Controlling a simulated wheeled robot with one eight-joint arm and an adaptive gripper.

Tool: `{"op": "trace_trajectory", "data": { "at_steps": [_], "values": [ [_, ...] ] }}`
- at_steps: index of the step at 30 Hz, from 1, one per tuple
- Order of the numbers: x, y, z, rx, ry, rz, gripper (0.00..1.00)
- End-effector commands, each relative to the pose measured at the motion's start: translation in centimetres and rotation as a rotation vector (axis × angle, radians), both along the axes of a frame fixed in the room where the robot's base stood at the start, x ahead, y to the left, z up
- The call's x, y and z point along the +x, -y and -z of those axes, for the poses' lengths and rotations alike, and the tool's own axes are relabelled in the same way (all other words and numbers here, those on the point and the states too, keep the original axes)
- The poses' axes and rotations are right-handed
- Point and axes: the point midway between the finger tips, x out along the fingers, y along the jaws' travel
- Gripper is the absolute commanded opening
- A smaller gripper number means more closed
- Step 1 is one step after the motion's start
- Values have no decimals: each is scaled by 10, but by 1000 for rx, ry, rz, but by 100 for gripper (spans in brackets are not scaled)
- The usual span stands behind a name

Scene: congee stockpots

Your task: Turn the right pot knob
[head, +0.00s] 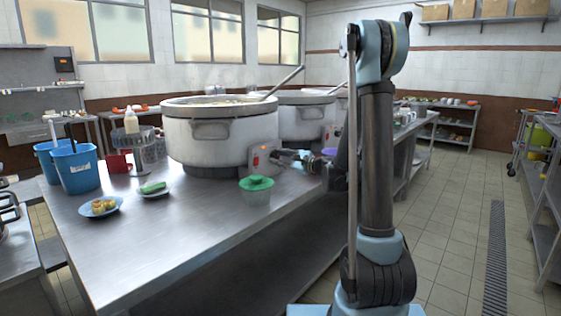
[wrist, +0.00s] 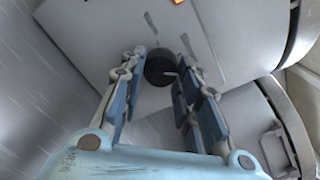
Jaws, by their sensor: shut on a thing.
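In the wrist view, a round black knob (wrist: 159,68) sits on the pale panel (wrist: 110,65). My gripper (wrist: 162,60) is shut on the knob, one finger at each side. In the head view my gripper (head: 292,158) reaches the box from the right, and the knob is hard to make out there. A second large pot (head: 300,120) stands behind to the right, partly hidden by my arm.
Blue buckets (head: 77,168), a plate of food (head: 100,207) and a bottle (head: 131,122) stand to the left. The tiled floor at right is clear.

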Motion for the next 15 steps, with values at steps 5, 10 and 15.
{"op": "trace_trajectory", "data": {
  "at_steps": [5,10,15],
  "values": [
    [0,0,0,-101,128,0,6],
    [0,0,-1,-188,238,-2,6],
    [-1,-1,-1,-257,329,-3,6]
  ]
}}
